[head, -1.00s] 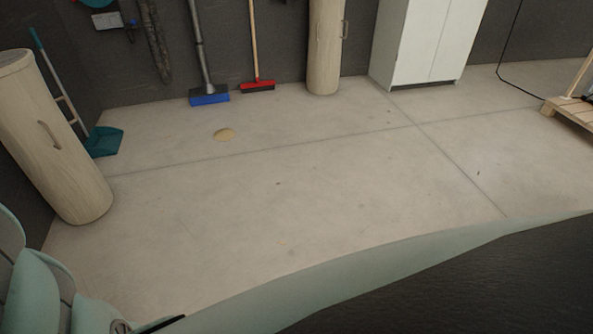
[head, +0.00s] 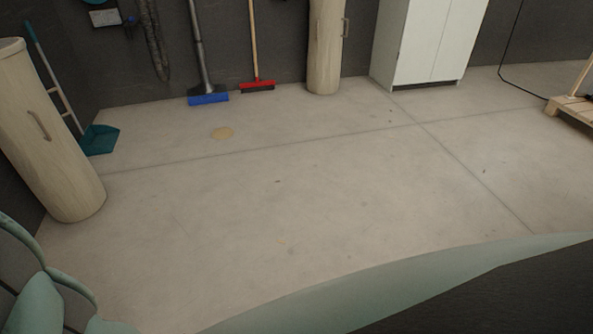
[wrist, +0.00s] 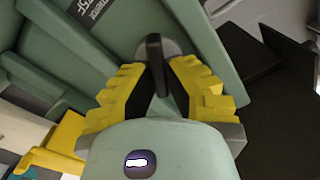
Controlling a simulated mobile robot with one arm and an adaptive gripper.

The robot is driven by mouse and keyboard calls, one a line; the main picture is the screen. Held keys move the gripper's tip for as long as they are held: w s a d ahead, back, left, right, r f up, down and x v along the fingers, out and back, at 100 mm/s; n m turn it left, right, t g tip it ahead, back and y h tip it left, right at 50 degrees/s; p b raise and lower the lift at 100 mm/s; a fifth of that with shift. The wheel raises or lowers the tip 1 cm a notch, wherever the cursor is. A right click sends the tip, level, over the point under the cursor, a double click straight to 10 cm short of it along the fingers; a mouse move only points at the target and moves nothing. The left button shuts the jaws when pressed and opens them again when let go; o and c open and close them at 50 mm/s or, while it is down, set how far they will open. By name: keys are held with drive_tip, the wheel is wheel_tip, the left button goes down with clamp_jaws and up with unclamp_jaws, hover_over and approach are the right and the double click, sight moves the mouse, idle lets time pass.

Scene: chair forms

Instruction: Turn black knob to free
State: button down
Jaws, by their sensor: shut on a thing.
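In the wrist view, the black knob (wrist: 154,52) stands out from a round grey base on a pale green panel (wrist: 195,50). My gripper (wrist: 155,73) has yellow stepped fingers with dark inner pads. It is shut on the black knob, with one finger on each side. The far end of the knob shows beyond the fingertips. I cannot read a "free" mark. Neither the knob nor the gripper shows in the head view.
In the head view, the concrete floor (head: 300,190) is mostly clear. A white cabinet (head: 420,40) stands at back right, a wooden pallet (head: 575,112) at far right.

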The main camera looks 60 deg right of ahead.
drive_tip(key=shift+w+d+f+m+b, duration=0.1)
drive_tip(key=shift+m+b, duration=0.6)
drive_tip(key=shift+m, duration=1.25)
drive_tip(key=shift+f+m+b, duration=0.15)
drive_tip(key=shift+m+b, duration=0.6)
drive_tip(key=shift+m, duration=1.25)
drive_tip(key=shift+w+d+f+m+b, duration=0.1)
drive_tip(key=shift+m+b, duration=0.6)
drive_tip(key=shift+m, duration=1.25)
drive_tip(key=c, duration=1)
unclamp_jaws()
drive_tip(key=shift+a, duration=0.1)
drive_tip(key=shift+r, duration=0.1)
